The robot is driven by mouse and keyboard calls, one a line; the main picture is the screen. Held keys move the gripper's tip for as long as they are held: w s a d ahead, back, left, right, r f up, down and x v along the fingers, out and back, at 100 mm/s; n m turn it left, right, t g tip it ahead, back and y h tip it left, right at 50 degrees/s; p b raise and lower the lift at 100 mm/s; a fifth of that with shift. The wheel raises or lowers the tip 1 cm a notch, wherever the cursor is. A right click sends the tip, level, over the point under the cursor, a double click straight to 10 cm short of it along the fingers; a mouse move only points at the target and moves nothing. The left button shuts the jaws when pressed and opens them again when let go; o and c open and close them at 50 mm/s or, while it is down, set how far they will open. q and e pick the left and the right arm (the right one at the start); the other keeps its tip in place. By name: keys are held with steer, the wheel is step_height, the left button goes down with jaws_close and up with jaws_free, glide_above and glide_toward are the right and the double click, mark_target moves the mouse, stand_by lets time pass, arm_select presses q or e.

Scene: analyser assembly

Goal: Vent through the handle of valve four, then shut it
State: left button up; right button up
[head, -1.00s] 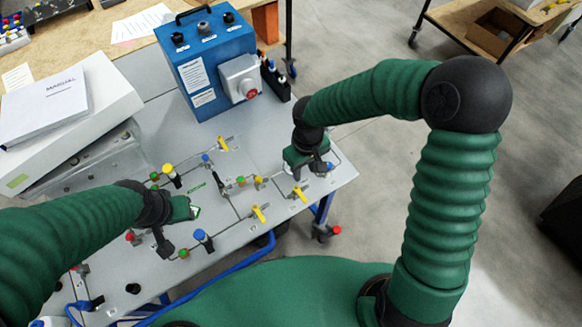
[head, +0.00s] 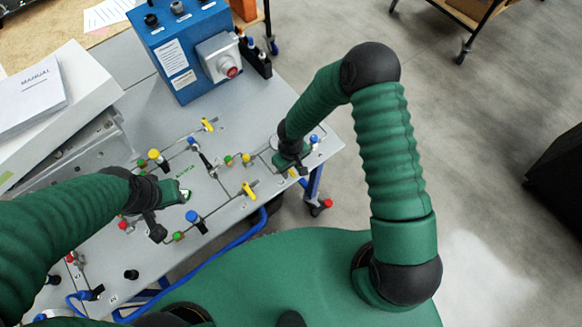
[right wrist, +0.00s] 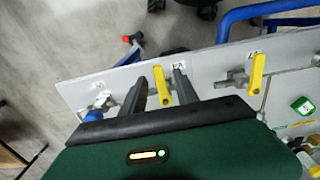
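A yellow valve handle (right wrist: 162,87) stands between the two dark fingers of my right gripper (right wrist: 160,92) in the right wrist view. The fingers are apart, with a gap on each side of the handle. The label (right wrist: 178,66) behind it is too small to read surely. In the head view my right gripper (head: 284,163) is at the board's right end and hides most of that handle (head: 292,172). My left gripper (head: 168,208) hangs over the board's left part; its fingers are not clear.
Another yellow handle (right wrist: 257,72) stands to the right in the wrist view. A blue knob (head: 313,138) is close beside my right gripper. Several coloured valves and thin pipes cover the grey board (head: 250,115). A blue box with a red button (head: 185,55) stands behind.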

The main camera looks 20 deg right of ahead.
steer(key=shift+d, duration=0.1)
steer(key=shift+c, duration=0.5)
steer(key=shift+c, duration=1.2)
steer(key=shift+w, duration=0.1)
jaws_close()
steer(key=n, duration=0.2)
steer(key=w+d+n, duration=0.1)
steer(key=n, duration=0.1)
steer(key=shift+d+r+p, duration=0.1)
steer(key=shift+p, duration=0.3)
steer(key=n, duration=0.2)
steer(key=w+n, duration=0.1)
steer(key=n, duration=0.1)
steer(key=shift+d, duration=0.4)
steer(key=n, duration=0.2)
steer(key=w+n, duration=0.2)
steer(key=n, duration=0.1)
steer(key=shift+d+n+p, duration=0.3)
steer(key=shift+p, duration=0.1)
steer(key=shift+w+a+n, duration=0.1)
steer(key=shift+w+n, duration=0.3)
steer(key=shift+n, duration=0.7)
steer(key=shift+w+a+n, duration=0.1)
steer(key=shift+w+n, duration=0.25)
steer(key=shift+n, duration=0.75)
